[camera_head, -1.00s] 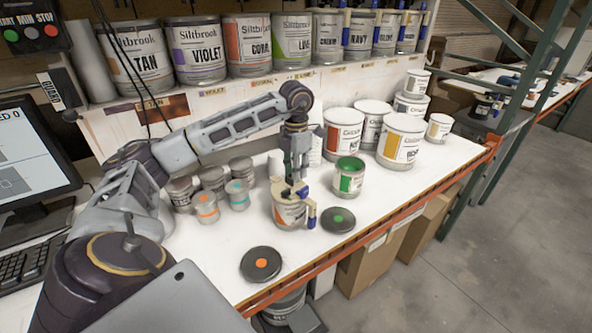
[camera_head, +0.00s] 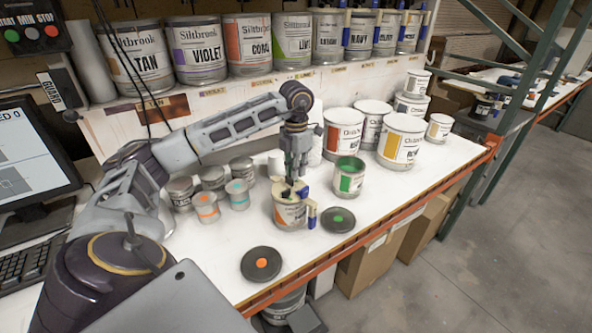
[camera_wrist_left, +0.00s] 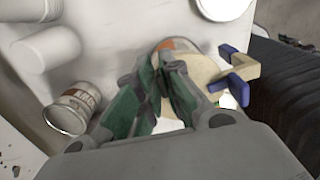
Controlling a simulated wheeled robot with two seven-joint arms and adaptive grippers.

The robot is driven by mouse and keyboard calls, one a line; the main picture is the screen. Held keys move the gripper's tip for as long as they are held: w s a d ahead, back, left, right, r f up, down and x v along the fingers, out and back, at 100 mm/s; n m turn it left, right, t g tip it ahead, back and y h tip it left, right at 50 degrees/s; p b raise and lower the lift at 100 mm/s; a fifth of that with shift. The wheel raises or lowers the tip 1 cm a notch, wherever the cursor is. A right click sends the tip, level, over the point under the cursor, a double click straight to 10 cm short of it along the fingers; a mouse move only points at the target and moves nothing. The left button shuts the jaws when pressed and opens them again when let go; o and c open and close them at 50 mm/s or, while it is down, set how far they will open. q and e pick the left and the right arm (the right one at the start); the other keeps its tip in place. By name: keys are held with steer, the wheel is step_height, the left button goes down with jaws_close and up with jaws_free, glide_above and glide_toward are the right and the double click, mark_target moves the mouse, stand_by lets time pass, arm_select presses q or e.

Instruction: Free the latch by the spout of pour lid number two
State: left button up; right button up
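A can with an orange label (camera_head: 290,213) stands on the white bench with a beige pour lid (camera_head: 281,198) on top. The lid has blue latch parts (camera_head: 312,216) at its right side. In the left wrist view the beige lid (camera_wrist_left: 201,70) and its blue latch pieces (camera_wrist_left: 236,86) show to the right of the fingers. My left gripper (camera_head: 291,190) points down at the top of this can. Its green fingers (camera_wrist_left: 165,72) come together at the lid's near left part, with nothing clearly between them. The lid's number is not readable, and the fingers partly hide the lid. My right gripper is out of view.
An open can of green paint (camera_head: 349,176) stands right of the lidded can. Black lids with an orange dot (camera_head: 261,263) and a green dot (camera_head: 338,220) lie in front. Small cans (camera_head: 238,195) stand at left, and larger white-lidded cans (camera_head: 401,142) at back right.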

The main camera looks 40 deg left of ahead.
arm_select(q)
steer(key=o, duration=0.3)
steer(key=shift+r, duration=0.15)
steer(key=shift+r, duration=5.75)
steer(key=shift+r, duration=0.1)
